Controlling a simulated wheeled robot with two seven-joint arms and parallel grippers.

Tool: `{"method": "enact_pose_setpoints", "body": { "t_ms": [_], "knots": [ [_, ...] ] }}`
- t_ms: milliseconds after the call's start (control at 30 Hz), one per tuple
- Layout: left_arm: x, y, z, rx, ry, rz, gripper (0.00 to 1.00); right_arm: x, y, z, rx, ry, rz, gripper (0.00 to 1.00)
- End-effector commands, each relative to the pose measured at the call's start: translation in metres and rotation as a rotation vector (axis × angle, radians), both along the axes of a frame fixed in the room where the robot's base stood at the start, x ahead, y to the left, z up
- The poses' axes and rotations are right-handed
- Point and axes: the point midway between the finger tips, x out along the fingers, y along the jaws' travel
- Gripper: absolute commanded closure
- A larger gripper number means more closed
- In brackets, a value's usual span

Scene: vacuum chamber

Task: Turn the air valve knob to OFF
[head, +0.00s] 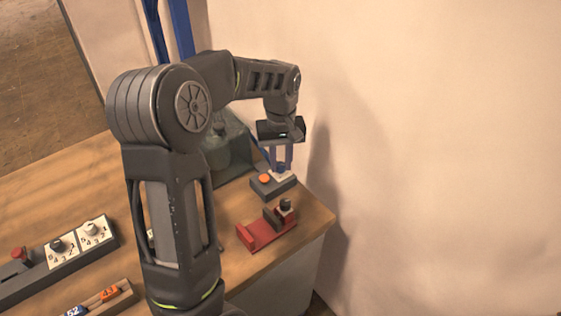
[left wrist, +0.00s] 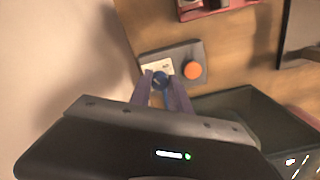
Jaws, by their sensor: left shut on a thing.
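My left gripper (head: 281,168) points down over the white plate. Its two purple-blue fingers are shut on the knob, one on each side. The fingers cover part of the plate, and I cannot read its markings or the knob's pointer. My right gripper is not in view.
A red fixture with a dark knob (head: 258,234) stands just in front of the box. A dark greenish chamber (head: 232,145) is to the left, partly behind my arm. A knob panel (head: 65,262) and a tray of numbered tags (head: 100,300) lie at the lower left. A wall rises behind.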

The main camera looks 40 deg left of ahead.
Motion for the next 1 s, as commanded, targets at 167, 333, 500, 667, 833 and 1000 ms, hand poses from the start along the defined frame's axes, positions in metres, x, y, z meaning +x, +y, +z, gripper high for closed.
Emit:
{"method": "enact_pose_setpoints", "body": {
  "t_ms": [167,333,500,667,833,1000],
  "knots": [
    [0.0009,0.0001,0.0006,0.001,-0.002,0.123,1.0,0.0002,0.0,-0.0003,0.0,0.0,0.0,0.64],
    [0.0013,-0.0004,0.0008,0.001,-0.002,0.203,1.0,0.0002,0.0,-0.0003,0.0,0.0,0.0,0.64],
    [0.0014,-0.0003,0.0008,0.0,-0.003,0.241,1.0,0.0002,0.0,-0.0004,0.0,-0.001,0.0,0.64],
    [0.0014,-0.0001,0.0008,0.0,-0.003,0.251,1.0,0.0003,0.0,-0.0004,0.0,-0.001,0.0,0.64],
    [0.0014,-0.0001,0.0008,0.0,-0.003,0.25,1.0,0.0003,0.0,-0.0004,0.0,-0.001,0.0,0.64],
    [0.0013,-0.0002,0.0008,0.0,-0.003,0.25,0.71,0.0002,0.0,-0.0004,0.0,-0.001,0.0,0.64]
  ]
}}
